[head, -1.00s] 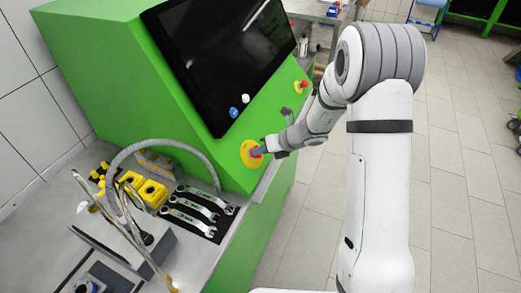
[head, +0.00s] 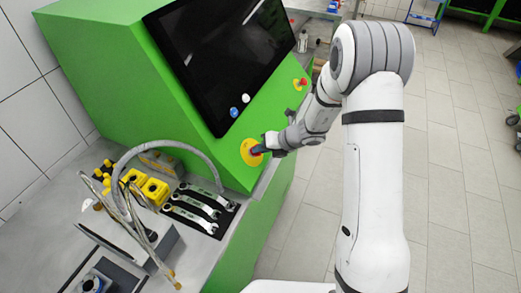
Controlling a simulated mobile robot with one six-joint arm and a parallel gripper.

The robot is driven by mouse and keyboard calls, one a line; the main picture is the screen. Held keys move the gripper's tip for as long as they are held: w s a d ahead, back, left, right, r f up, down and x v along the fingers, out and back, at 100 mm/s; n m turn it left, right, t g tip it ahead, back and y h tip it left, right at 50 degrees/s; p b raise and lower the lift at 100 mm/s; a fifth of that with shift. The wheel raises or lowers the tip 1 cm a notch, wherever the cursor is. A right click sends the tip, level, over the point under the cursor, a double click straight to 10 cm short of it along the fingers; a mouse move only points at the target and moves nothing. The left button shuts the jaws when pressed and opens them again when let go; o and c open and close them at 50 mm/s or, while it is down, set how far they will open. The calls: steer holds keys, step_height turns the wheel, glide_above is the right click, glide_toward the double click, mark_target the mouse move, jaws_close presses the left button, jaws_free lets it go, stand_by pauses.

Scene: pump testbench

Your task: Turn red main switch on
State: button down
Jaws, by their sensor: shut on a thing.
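The main switch (head: 249,153) sits on the lower right of the green cabinet's front. It shows as a yellow round plate with a red knob (head: 257,149). My gripper (head: 263,149) reaches in from the right and is shut on the knob, with its dark fingertips over it. The fingers hide most of the knob, so its turned angle cannot be told.
Above the switch are a black screen (head: 217,60), a blue button (head: 234,112), a white button (head: 246,98) and a red button on yellow (head: 300,83). Wrenches (head: 199,208), yellow blocks (head: 154,191) and a hose (head: 165,145) are on the bench at left.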

steer(key=shift+s+m+p, duration=0.1)
steer(key=shift+m+p, duration=0.3)
steer(key=shift+p, duration=0.05)
steer(key=shift+f+m, duration=0.1)
steer(key=shift+m, duration=1.1)
steer(key=m, duration=0.3)
steer(key=c, duration=0.8)
jaws_free()
steer(key=shift+o, duration=0.2)
steer(key=v, duration=0.6)
